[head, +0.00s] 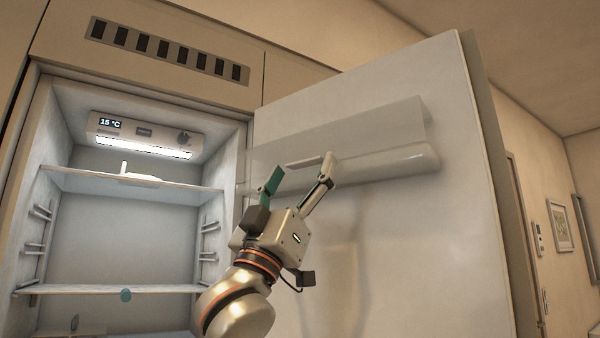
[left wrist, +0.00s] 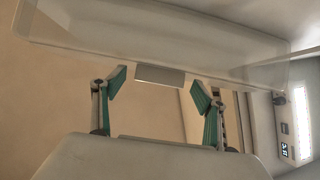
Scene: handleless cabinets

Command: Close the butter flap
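The butter flap (head: 375,125) is a clear, pale panel on the inner side of the open fridge door, above a rounded door compartment (head: 405,161). A small bar-like grip (head: 305,161) shows near its lower edge. In the left wrist view the clear flap (left wrist: 150,40) spans the top, with the grip (left wrist: 160,75) centred below it. My left gripper (head: 301,168) is open, its fingers apart on either side of the grip as seen in the wrist view (left wrist: 160,88). Contact with the flap cannot be told. My right gripper is not in view.
The fridge door (head: 430,240) stands open to the right of the lit fridge interior (head: 130,235). A white dish (head: 140,178) sits on the upper glass shelf (head: 75,178). The door surface below the compartment is bare.

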